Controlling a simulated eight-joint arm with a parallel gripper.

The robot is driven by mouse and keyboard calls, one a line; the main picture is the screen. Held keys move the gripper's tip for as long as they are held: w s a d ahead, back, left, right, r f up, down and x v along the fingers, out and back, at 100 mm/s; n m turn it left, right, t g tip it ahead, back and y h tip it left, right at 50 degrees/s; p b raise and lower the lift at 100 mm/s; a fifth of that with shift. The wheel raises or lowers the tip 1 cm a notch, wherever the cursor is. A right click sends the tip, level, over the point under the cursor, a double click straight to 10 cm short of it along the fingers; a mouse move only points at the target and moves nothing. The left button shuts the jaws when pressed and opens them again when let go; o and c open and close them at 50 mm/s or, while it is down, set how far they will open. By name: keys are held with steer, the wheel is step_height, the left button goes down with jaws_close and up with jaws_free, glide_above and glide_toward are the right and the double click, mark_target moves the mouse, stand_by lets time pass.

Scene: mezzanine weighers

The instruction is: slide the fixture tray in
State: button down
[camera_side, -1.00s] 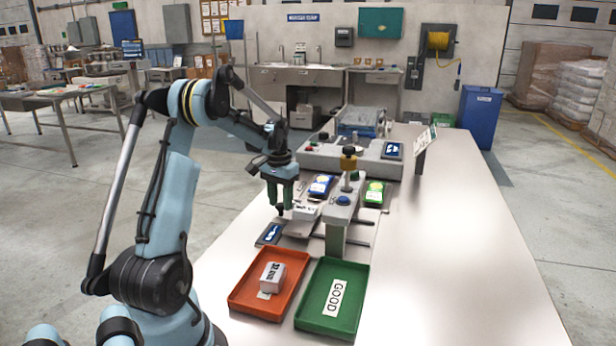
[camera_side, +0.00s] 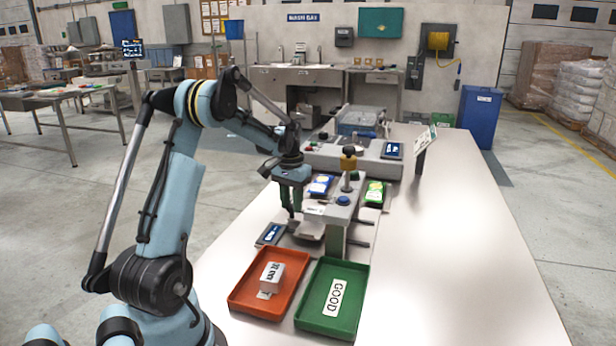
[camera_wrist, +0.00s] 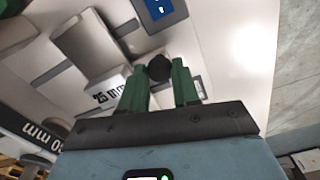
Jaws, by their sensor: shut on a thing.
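My gripper (camera_side: 294,212) is low beside the press fixture (camera_side: 338,222); its green fingers (camera_wrist: 160,90) are shut on a black round knob (camera_wrist: 158,68) in the wrist view. The knob appears to belong to the fixture tray (camera_side: 308,232), a pale plate lying on slide rails at the left of the press. A white block marked 25 mm (camera_wrist: 108,90) sits on or beside the tray in the wrist view, left of the fingers. In the side view the block is mostly hidden by my gripper and the press. How far under the press the tray sits is unclear.
An orange tray (camera_side: 240,304) holds a white block (camera_side: 271,276). A green tray (camera_side: 352,327) marked GOOD looks otherwise empty. A small blue display (camera_side: 270,234) lies close left of the fixture tray. The table's right side (camera_side: 450,260) is clear.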

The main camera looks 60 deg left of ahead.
mark_target(307, 209)
steer(key=w+d, duration=0.3)
steer(key=shift+w, duration=0.1)
steer(key=c, duration=1.1)
jaws_free()
step_height(307, 209, up, 12)
